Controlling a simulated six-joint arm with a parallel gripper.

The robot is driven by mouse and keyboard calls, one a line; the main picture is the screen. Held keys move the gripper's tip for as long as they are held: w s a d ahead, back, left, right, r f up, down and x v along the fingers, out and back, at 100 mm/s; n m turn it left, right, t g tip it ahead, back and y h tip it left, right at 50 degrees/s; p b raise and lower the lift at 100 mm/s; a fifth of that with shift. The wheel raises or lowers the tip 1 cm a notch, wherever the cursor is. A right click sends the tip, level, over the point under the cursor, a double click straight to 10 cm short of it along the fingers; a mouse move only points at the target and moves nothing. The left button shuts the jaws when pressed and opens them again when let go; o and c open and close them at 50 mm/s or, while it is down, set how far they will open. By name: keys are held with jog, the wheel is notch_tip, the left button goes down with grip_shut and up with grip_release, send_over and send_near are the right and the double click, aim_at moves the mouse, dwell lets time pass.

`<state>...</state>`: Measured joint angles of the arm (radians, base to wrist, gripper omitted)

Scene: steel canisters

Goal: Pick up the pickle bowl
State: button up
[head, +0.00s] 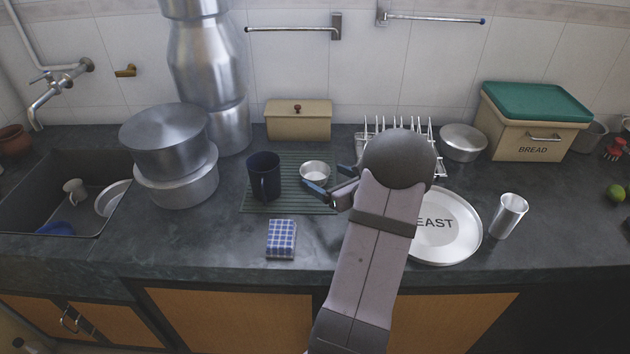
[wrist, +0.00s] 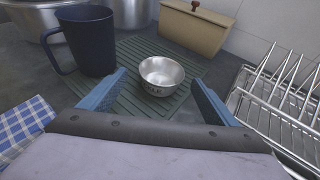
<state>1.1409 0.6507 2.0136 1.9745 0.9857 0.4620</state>
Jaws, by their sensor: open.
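The pickle bowl is a small steel bowl (head: 314,173) on the green ribbed mat (head: 290,206), right of the dark blue mug. In the wrist view the bowl (wrist: 161,76) stands upright and looks empty, just beyond and between the blue fingertips. My gripper (head: 331,178) is open, with its fingers apart on the near side of the bowl. In the wrist view my gripper (wrist: 160,88) has nothing held between its fingers. I cannot tell whether a finger touches the bowl.
The dark blue mug (head: 263,177) stands close left of the bowl. A wire dish rack (head: 440,160) is to the right, and a beige box (head: 298,120) is behind. A blue checked cloth (head: 281,239) lies in front. Stacked steel pots (head: 175,185) stand at left, a steel plate (head: 462,240) at right.

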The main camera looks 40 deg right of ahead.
aim_at(321, 182)
jog(key=shift+d+f, duration=0.1)
jog(key=shift+f, duration=0.15)
jog(key=shift+p+x, duration=0.55)
jog(key=shift+x, duration=1.1)
jog(key=shift+p+x, duration=0.5)
jog(key=shift+x, duration=1.55)
jog(key=shift+d+f, duration=0.1)
jog(key=shift+c, duration=0.4)
jog(key=c, duration=1.1)
